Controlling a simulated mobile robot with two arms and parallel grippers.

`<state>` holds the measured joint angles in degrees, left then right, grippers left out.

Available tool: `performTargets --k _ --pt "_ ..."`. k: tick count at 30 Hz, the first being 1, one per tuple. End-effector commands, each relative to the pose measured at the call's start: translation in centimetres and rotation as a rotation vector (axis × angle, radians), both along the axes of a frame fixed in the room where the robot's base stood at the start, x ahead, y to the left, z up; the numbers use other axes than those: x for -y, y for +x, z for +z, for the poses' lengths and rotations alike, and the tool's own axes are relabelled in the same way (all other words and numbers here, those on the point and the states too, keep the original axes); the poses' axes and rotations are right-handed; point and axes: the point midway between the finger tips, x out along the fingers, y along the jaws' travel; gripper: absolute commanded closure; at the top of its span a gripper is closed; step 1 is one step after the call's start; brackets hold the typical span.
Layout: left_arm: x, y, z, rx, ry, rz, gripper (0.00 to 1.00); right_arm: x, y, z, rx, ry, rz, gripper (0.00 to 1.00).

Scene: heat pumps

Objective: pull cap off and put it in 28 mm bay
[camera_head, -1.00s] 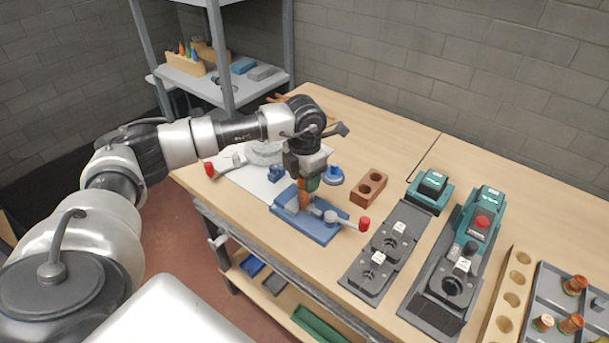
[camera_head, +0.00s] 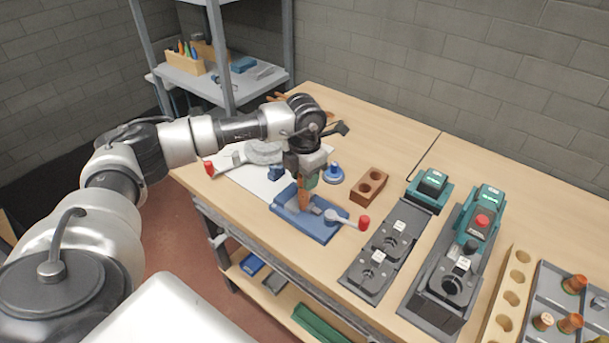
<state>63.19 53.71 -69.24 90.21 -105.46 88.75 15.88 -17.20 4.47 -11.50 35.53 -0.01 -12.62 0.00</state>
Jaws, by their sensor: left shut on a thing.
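My left gripper (camera_head: 306,182) points down over the blue clamp fixture (camera_head: 318,229) on the bench. It is shut on a copper-coloured piece (camera_head: 303,198) that stands at the fixture; I take it for the cap, though the fingers hide much of it. I cannot tell whether the piece is still seated on something below. A grey tray with several bays (camera_head: 545,291) lies at the right edge and holds several copper caps (camera_head: 570,323). I cannot read which bay is 28 mm. My right gripper is not in view.
A red-handled lever (camera_head: 363,222) sticks out of the fixture. A brown block with two holes (camera_head: 371,182), dark two-socket plates (camera_head: 388,248), a teal and black machine (camera_head: 470,240) and a wooden holed rack (camera_head: 513,290) stand between fixture and tray.

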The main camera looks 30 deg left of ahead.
Motion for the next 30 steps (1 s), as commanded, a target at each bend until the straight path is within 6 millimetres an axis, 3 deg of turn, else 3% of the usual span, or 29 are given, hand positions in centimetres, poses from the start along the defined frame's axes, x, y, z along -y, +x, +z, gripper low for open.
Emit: performTargets --k 30 --pt "0.0 0.1 1.2 0.003 -0.001 0.001 1.00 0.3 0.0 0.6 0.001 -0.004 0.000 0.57"
